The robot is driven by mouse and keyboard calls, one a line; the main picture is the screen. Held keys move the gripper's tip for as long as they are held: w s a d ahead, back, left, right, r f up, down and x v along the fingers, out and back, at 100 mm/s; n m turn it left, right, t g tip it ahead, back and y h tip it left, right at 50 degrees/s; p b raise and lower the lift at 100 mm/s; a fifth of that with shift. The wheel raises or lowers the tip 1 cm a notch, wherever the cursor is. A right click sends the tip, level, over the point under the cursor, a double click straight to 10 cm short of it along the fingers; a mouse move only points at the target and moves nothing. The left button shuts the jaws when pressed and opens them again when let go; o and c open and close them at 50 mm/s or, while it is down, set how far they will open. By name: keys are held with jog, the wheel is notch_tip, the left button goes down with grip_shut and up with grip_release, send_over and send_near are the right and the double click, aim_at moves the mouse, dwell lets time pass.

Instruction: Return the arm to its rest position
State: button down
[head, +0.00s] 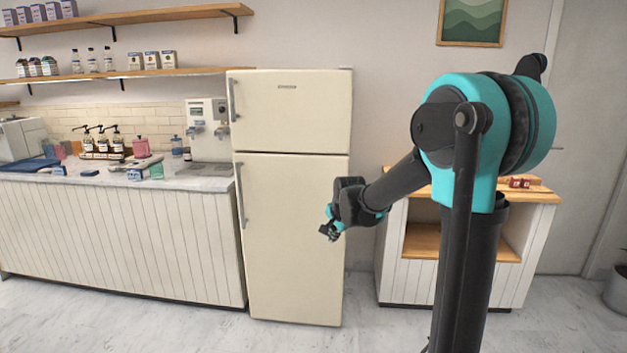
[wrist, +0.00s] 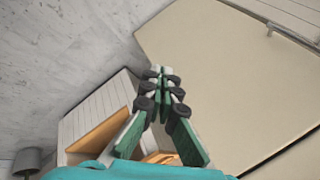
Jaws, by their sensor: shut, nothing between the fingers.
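My gripper (head: 328,231) hangs at the end of my bent arm, in front of the right part of the cream fridge in the head view. It points down and to the left and looks clear of the fridge. In the wrist view my gripper (wrist: 160,72) has its fingertips together with nothing between them. The arm's teal and black joints fill the right side of the head view.
The cream fridge (head: 290,230) has both doors shut. A white counter (head: 120,235) with bottles, cartons and a machine stands at left. A wood-topped cabinet (head: 535,195) stands behind my arm. The floor (head: 150,325) in front is clear.

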jog(key=s+d+f+n, duration=0.3)
jog(key=s+d, duration=0.1)
jog(key=s, duration=0.6)
jog(key=s+d+f+n+g+h, duration=0.1)
jog(key=s+d+f+n, duration=0.2)
jog(key=s, duration=0.7)
jog(key=s+d+f+n, duration=0.3)
jog(key=s+d+n, duration=0.1)
jog(key=s, duration=0.6)
jog(key=shift+d+f+g+h, duration=0.3)
jog(key=shift+d+f, duration=0.1)
jog(key=shift+d, duration=0.5)
